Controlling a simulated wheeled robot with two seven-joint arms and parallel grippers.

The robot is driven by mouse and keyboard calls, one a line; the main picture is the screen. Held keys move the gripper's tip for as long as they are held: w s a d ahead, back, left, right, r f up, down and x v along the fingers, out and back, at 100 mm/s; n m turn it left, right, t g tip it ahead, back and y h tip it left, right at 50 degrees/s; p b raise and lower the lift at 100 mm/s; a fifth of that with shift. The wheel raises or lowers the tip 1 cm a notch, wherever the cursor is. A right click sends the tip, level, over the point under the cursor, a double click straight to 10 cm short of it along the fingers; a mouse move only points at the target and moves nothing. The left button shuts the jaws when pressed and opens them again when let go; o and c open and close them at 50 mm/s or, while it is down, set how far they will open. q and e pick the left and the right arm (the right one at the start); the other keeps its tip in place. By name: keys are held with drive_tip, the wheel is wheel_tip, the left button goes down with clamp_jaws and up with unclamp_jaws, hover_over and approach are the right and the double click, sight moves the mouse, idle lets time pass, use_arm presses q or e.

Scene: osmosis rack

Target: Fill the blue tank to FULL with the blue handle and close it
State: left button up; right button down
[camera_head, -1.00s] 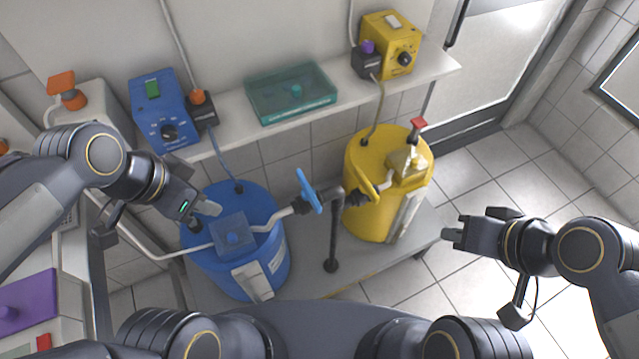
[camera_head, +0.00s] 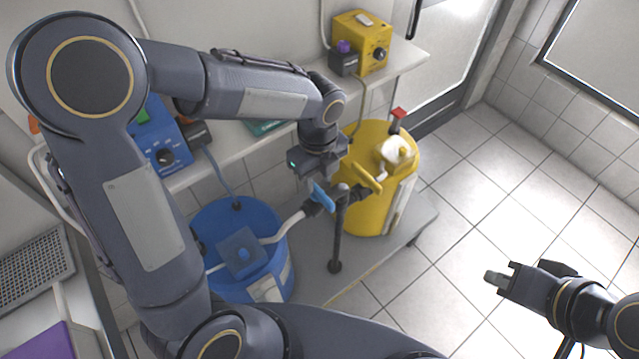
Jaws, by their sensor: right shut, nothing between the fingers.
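The blue tank (camera_head: 213,222) stands on the low grey platform, with a square blue lid (camera_head: 240,250) and a white level label (camera_head: 268,290) on its side. The blue handle (camera_head: 322,196) sits on the pipe between the tanks, partly hidden by my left gripper (camera_head: 318,178). My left gripper is right above the handle, pointing down; its fingertips are hidden, so I cannot tell whether it touches the handle. My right gripper (camera_head: 493,279) is shut and empty over the floor at the right.
The yellow tank (camera_head: 372,215) with a yellow handle (camera_head: 362,176) stands just right of the blue handle. A black post (camera_head: 336,235) holds the pipe. A shelf (camera_head: 415,62) carries the blue control box (camera_head: 160,135) and the yellow control box (camera_head: 362,42). The right floor is clear.

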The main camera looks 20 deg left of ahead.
sight(318, 188)
use_arm(q)
drive_tip(key=shift+f, duration=1.6)
drive_tip(key=shift+c, duration=0.4)
clamp_jaws()
